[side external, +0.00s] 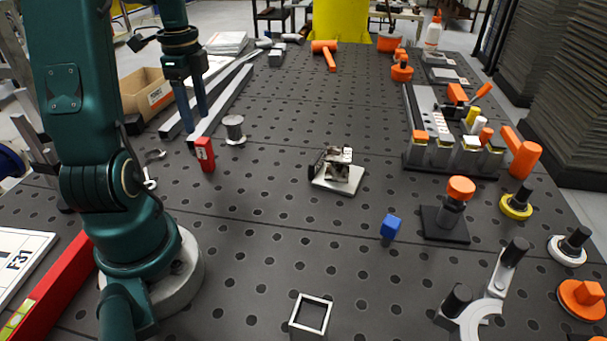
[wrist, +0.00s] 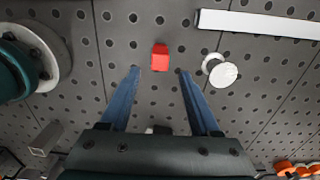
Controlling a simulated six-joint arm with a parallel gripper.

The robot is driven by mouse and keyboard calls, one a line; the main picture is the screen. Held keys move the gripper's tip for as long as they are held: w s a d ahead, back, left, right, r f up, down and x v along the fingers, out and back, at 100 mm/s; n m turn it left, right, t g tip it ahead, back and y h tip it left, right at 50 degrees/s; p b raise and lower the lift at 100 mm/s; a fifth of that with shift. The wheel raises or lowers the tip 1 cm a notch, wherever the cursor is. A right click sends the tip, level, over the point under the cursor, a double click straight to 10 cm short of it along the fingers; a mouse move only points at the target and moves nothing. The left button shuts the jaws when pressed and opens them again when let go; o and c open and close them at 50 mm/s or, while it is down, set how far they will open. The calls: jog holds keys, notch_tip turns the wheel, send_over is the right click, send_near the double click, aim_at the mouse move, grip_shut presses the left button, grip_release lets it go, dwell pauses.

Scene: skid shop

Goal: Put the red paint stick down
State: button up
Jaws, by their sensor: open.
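The red paint stick (side external: 205,155) stands upright on the dark perforated table, left of centre in the side view. It is a short red block with a pale mark on its side. In the wrist view the red paint stick (wrist: 160,57) shows just beyond and between the fingertips, with nothing touching it. My gripper (side external: 198,122) is open and empty, its blue fingers pointing down above and behind the stick in the side view. In the wrist view my gripper (wrist: 158,70) has its fingers wide apart on either side.
A grey metal spool (side external: 234,130) stands close to the stick, with long metal bars (side external: 222,103) behind it. A small clamp on a plate (side external: 338,172) and a blue block (side external: 390,227) are further right. The table's middle is mostly clear.

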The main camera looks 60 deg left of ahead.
jog(key=shift+r, duration=0.9)
jog(key=shift+w+d+r, duration=0.15)
jog(key=shift+d+r, duration=0.1)
jog(key=shift+r, duration=0.05)
jog(key=w+d+r+n+t+y, duration=0.1)
jog(key=w+d+r+n+t, duration=0.15)
jog(key=d, duration=0.95)
jog(key=s+d+n+t+h, duration=0.1)
jog(key=s+d+n+t, duration=0.2)
jog(key=d, duration=0.9)
jog(key=s+n, duration=0.1)
jog(key=n, duration=0.2)
jog(key=shift+d+f, duration=0.35)
jog(key=shift+d, duration=0.05)
